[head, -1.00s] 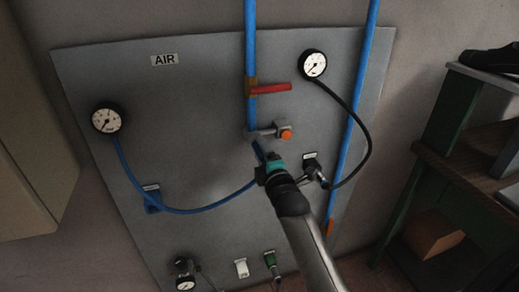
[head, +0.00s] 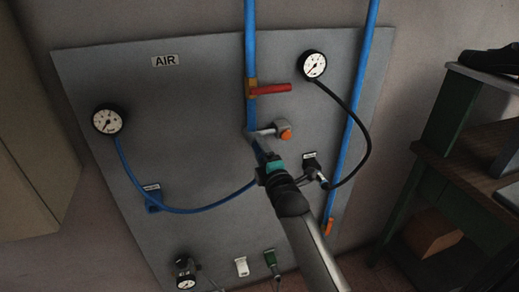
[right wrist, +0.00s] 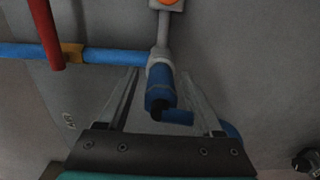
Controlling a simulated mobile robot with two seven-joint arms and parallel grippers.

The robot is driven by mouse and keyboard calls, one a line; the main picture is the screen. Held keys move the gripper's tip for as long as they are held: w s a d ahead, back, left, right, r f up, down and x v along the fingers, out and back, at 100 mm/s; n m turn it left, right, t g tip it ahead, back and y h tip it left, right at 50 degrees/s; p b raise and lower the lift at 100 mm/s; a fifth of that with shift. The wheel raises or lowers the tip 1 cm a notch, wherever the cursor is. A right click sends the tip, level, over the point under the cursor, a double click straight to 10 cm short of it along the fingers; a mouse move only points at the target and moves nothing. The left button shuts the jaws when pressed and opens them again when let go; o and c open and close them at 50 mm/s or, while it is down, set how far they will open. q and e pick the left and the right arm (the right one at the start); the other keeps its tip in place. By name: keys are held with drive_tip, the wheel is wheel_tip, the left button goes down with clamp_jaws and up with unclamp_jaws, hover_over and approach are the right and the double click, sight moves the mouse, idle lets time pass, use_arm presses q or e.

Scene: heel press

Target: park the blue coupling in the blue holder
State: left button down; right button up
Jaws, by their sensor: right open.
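The blue coupling (right wrist: 160,88) hangs at the lower end of the grey fitting below the blue pipe. In the right wrist view it lies between the two spread fingers of my right gripper (right wrist: 158,100), with no clear contact. In the head view the right gripper (head: 262,156) is over the coupling and hides most of it. The blue holder (head: 154,200) is on the panel at the lower left, under a small label. The blue hose (head: 200,210) runs from the left gauge, past the holder, to my gripper. My left gripper is not in view.
The panel (head: 190,110) carries a left gauge (head: 107,120), a right gauge (head: 313,65), a red valve lever (head: 271,89) and an orange button (head: 285,132). A black hose (head: 368,135) loops down at right. A shelf (head: 470,150) stands at far right.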

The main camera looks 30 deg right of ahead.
drive_tip(key=shift+c, duration=0.4)
clamp_jaws()
idle(0.9)
drive_tip(key=shift+s, duration=0.1)
drive_tip(key=shift+p+v, duration=0.85)
drive_tip(key=shift+v, duration=0.05)
drive_tip(key=shift+p+v, duration=1.3)
drive_tip(key=shift+v, duration=0.7)
